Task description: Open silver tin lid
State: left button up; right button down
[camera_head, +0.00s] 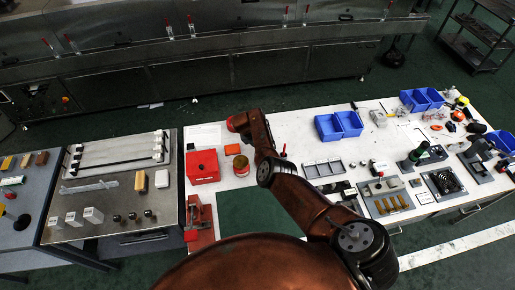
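A small round tin (241,166) with a yellowish-brown top and a reddish side stands on the white table, right of a red box. I cannot make out a separate silver lid at this size. One copper-coloured arm of mine, which looks like the right, reaches up over the table; its far end is just right of and beyond the tin. Its fingers cannot be made out, and I see no contact with the tin. A red round thing (233,124) shows beside the arm's far end. My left gripper is not in view.
The red box (203,167) stands close left of the tin, with a reddish vise-like tool (199,215) nearer. A green mat (250,212) lies in front. Blue bins (338,126) and several tools fill the right side. A metal bench (112,205) stands left.

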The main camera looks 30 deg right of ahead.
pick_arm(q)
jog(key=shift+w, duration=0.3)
pick_arm(e)
jog(key=shift+f, duration=0.1)
jog(key=c, duration=1.9)
grip_release()
jog(key=shift+w+a+r, duration=0.1)
jog(key=shift+a+r, duration=0.05)
jog(key=shift+r, duration=0.3)
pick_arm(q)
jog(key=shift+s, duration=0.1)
pick_arm(e)
jog(key=v, duration=1.1)
jog(key=shift+a, duration=0.1)
